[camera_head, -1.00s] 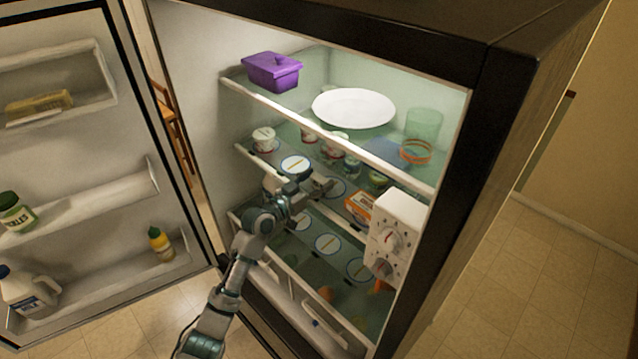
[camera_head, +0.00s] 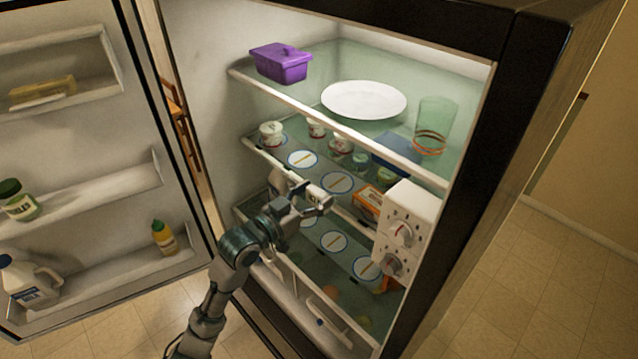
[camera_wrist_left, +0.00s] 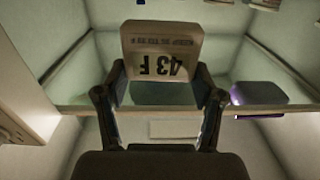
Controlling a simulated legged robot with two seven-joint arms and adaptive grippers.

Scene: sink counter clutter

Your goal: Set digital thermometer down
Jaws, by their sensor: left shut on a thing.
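In the head view my left gripper (camera_head: 318,197) is at the front of the open fridge, overlapping the middle shelf's (camera_head: 262,152) front edge. I cannot clearly make out the thermometer there, nor tell whether it touches a shelf. My right gripper is not in view.
Round white discs (camera_head: 338,182) mark the middle and lower shelves. Several small cups (camera_head: 340,147) stand at the back of the middle shelf. An orange box (camera_head: 368,203) and a white knob panel (camera_head: 410,222) are to the right. A purple box (camera_head: 281,64) and white plate (camera_head: 364,99) are above.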

